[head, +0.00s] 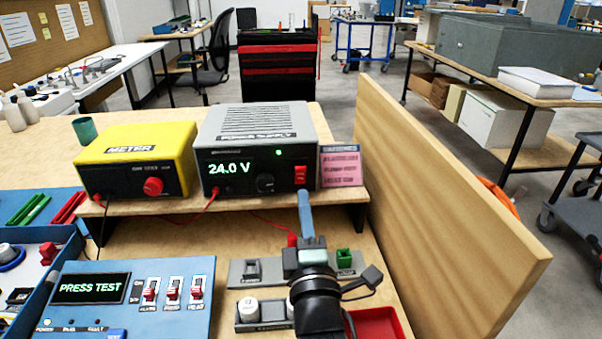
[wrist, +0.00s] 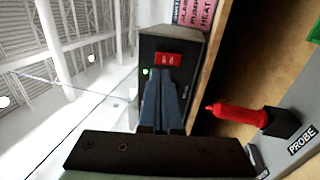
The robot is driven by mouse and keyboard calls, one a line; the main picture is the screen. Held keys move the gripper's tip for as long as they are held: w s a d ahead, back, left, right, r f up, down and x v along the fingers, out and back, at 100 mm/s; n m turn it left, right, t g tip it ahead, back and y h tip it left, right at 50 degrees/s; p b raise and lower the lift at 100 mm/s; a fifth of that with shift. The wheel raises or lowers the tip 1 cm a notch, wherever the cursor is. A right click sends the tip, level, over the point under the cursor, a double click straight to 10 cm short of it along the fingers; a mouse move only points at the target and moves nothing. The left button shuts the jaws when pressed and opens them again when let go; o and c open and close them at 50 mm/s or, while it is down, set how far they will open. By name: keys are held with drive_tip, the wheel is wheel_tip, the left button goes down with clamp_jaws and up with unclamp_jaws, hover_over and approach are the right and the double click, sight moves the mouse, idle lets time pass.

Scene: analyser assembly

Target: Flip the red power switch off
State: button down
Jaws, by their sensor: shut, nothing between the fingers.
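The grey power supply (head: 256,125) stands on the wooden shelf; its display reads 24.0 V and a green light is lit. Its red power switch (head: 301,180) sits at the right of the front panel. The switch also shows in the wrist view (wrist: 168,59) beside the green light. My gripper (head: 303,193) is shut and empty, its blue fingers pointing at the panel. In the wrist view its fingertips (wrist: 162,72) lie just below the switch in the picture. I cannot tell whether they touch it.
A yellow meter (head: 137,158) stands left of the supply. A pink label card (head: 340,166) is at its right. A wooden side panel (head: 440,190) rises at the right. A red probe (wrist: 235,113) and a blue panel reading PRESS TEST (head: 130,290) are below the shelf.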

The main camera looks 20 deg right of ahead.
sight(299, 171)
drive_tip(key=shift+b+x, duration=0.35)
drive_tip(key=shift+x, duration=2.15)
drive_tip(key=shift+r+p, duration=0.15)
drive_tip(key=shift+p, duration=0.25)
drive_tip(key=shift+w+r+g+p, duration=0.15)
drive_tip(key=shift+r+g+p, duration=0.15)
drive_tip(key=shift+p, duration=0.7)
drive_tip(key=shift+f, duration=0.25)
